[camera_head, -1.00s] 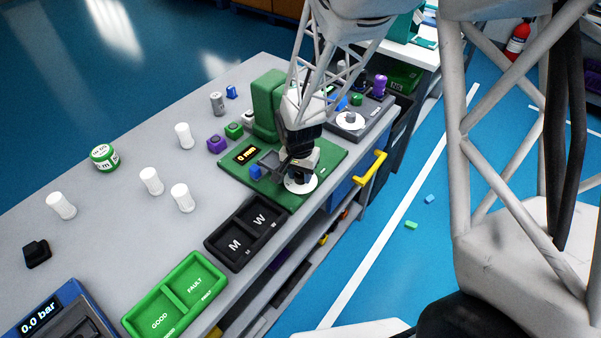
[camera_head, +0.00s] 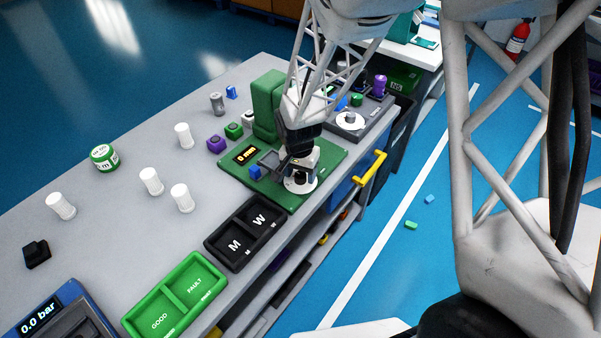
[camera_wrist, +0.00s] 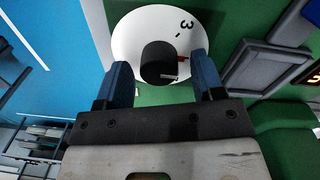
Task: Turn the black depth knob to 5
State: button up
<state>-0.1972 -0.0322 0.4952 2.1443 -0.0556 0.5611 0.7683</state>
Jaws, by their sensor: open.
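The black depth knob (camera_wrist: 158,58) stands in the middle of a white round dial (camera_wrist: 128,38) on the green machine plate (camera_head: 283,191). In the wrist view a "3" shows on the dial, right of the knob, and a small red mark shows beside the knob. My gripper (camera_wrist: 160,78) is open, with one blue finger on each side of the knob's near end. I cannot tell whether the fingers touch it. In the head view my gripper (camera_head: 298,178) is over the dial (camera_head: 302,186) and hides most of the knob. The display (camera_head: 246,155) reads "0 mm".
A blue button (camera_head: 255,172) and a dark grey frame (camera_wrist: 262,68) are beside the dial. A black M/W tray (camera_head: 247,232) and a green GOOD/FAULT tray (camera_head: 175,296) lie nearer on the bench. White cylinders (camera_head: 151,181) stand to the left. A yellow handle (camera_head: 371,168) sticks out at the right edge.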

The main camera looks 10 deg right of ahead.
aim_at(301, 174)
notch_tip(301, 174, up, 7)
jog(key=shift+w+a, duration=0.1)
jog(key=shift+r, duration=0.25)
dwell(0.7)
jog(key=shift+s+d+r, duration=0.2)
jog(key=shift+s+r, duration=0.05)
jog(key=shift+r, duration=0.15)
jog(key=s+d+r+n+t, duration=0.1)
jog(key=s+d+r+n, duration=0.2)
jog(key=s+r, duration=0.7)
jog(key=s+d+r+n+t, duration=0.1)
jog(key=s+d+r+n, duration=0.1)
jog(key=s+d+r, duration=0.5)
jog(key=s+r, duration=0.3)
jog(key=s, duration=0.3)
jog(key=shift+d+r+n+t, duration=0.15)
jog(key=shift+n+t, duration=0.25)
dwell(1.4)
